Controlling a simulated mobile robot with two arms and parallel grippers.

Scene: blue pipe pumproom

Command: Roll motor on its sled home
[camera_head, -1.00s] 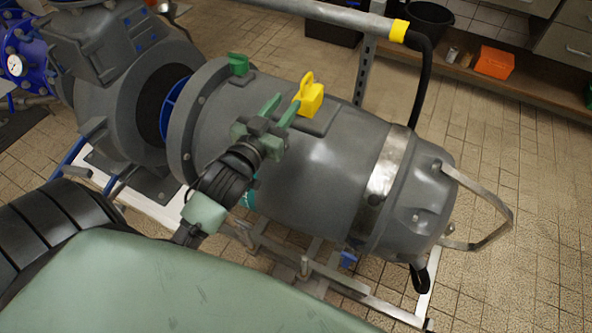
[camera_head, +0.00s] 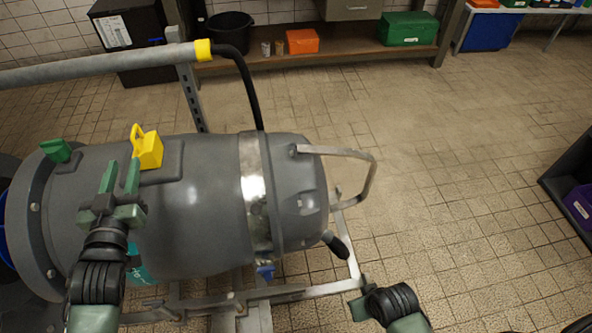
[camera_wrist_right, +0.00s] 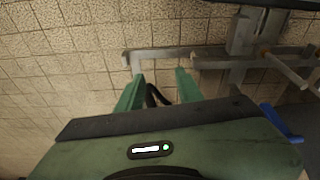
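The grey motor (camera_head: 200,205) lies on its side on a metal sled (camera_head: 300,291) in the head view. It has a steel band and a bent metal handle (camera_head: 372,172) at its right end. My left gripper (camera_head: 122,176) is in front of the motor's near side, fingers apart with nothing seen between them; contact is unclear. My right gripper (camera_head: 360,303) is low at the sled's right end, near a black grip (camera_head: 337,246). In the right wrist view its fingers (camera_wrist_right: 158,86) are apart, with a dark curved piece between or beyond them. The sled's rail (camera_wrist_right: 165,56) lies ahead of them.
A grey pipe (camera_head: 100,68) with a yellow collar and black hose runs behind the motor on a post. A shelf (camera_head: 350,49) with a bucket and boxes stands at the back. A dark bin (camera_head: 570,170) is at the right edge. The tiled floor between is clear.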

